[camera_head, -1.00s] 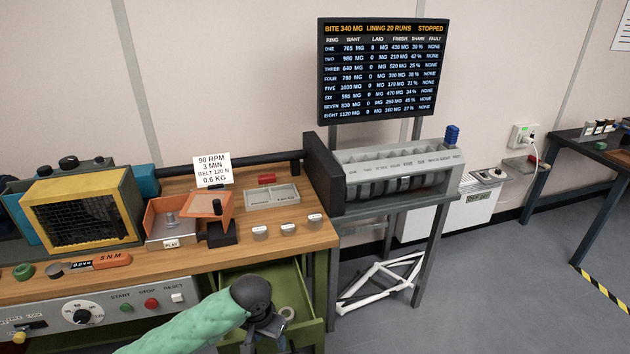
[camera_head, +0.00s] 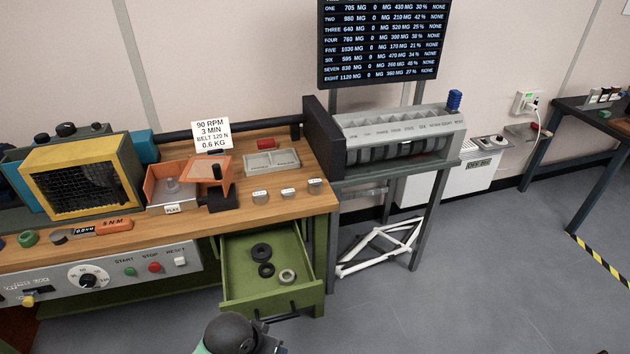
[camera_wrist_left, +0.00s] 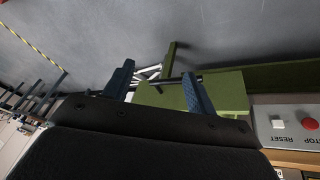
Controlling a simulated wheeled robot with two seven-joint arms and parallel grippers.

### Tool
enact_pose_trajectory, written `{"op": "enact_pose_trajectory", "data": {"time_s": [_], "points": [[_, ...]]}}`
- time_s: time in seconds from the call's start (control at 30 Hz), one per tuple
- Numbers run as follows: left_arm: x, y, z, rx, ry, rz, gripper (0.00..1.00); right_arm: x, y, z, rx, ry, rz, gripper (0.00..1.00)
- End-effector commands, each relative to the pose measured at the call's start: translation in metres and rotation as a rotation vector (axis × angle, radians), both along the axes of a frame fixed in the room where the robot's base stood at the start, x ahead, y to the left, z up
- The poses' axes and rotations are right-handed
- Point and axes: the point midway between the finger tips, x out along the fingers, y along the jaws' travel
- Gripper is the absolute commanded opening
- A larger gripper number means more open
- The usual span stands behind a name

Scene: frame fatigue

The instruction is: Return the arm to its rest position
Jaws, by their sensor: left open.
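My left arm's dark wrist (camera_head: 232,335) shows at the bottom edge of the head view, in front of the open green drawer (camera_head: 240,293). Its fingers are mostly cut off there. In the left wrist view my left gripper (camera_wrist_left: 157,82) has its two blue fingers spread apart, with nothing between them. The drawer front and grey floor show beyond the fingers. My right gripper is not in view.
The drawer sticks out of the wooden bench (camera_head: 250,215) and holds two black rings (camera_head: 262,252) and a grey ring (camera_head: 287,275). A control panel (camera_head: 110,277) is left of it. A white frame (camera_head: 380,246) leans under the stand.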

Motion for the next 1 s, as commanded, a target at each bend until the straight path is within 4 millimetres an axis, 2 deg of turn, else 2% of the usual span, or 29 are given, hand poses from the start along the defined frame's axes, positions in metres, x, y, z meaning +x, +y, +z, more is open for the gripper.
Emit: {"op": "enact_pose_trajectory", "data": {"time_s": [0.03,0.2,0.4,0.6,0.93,1.0], "points": [[-0.011,0.007,-0.002,0.004,0.0,0.019,0.57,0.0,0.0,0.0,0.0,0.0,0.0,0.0],[-0.039,0.036,-0.007,0.046,-0.008,0.078,0.57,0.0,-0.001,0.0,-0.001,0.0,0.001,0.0],[-0.064,0.063,-0.011,0.093,-0.007,0.123,0.57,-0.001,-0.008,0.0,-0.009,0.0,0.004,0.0],[-0.083,0.081,-0.013,0.13,0.0,0.152,0.57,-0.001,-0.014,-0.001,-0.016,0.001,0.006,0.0],[-0.107,0.105,-0.014,0.182,0.013,0.187,0.57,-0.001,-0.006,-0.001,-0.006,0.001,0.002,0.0],[-0.101,0.103,-0.029,0.181,0.018,0.183,0.57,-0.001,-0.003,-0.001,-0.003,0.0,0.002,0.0]]}}
